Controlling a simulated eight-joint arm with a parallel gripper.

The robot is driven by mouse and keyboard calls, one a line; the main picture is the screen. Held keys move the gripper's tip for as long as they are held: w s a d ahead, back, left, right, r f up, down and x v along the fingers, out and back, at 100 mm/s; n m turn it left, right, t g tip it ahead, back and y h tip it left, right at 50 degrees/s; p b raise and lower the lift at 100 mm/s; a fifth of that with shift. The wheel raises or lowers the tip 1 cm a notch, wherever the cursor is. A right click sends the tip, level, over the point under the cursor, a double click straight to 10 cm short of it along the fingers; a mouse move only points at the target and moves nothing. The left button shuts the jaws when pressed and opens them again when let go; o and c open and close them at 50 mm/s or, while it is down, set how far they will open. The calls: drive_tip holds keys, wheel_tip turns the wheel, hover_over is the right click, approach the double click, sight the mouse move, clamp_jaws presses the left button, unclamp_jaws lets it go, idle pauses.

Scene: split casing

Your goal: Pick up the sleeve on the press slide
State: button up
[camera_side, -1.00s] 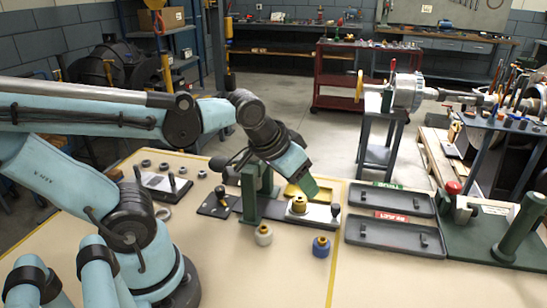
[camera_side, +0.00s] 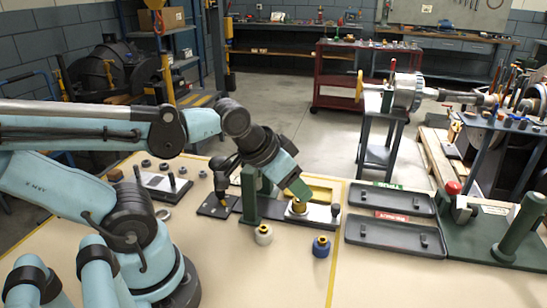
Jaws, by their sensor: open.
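The sleeve (camera_side: 298,208) is a small brass-coloured ring-shaped part standing upright on the pale press slide (camera_side: 322,215). My gripper (camera_side: 299,195), with green fingers, points down at a tilt directly over the sleeve. Its fingertips are at or just above the sleeve's top and partly hide it; I cannot tell whether they touch. My gripper is open. The green press frame (camera_side: 249,192) stands just left of the slide.
A white part with a brass top (camera_side: 263,235) and a blue one (camera_side: 321,246) stand in front of the press. Two dark trays (camera_side: 398,240) lie to the right. A yellow block (camera_side: 321,193) is behind the slide.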

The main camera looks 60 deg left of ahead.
drive_tip(key=o, duration=0.4)
drive_tip(key=shift+c, duration=0.2)
drive_tip(key=n+g, duration=0.6)
drive_tip(key=g, duration=0.1)
hover_over(299, 205)
drive_tip(key=w+a, duration=0.1)
drive_tip(key=a, duration=0.1)
wheel_tip(299, 205, down, 5)
drive_tip(key=shift+w+r, duration=0.1)
drive_tip(key=shift+w, duration=0.05)
drive_tip(key=shift+d+f, duration=0.2)
drive_tip(key=shift+f, duration=3)
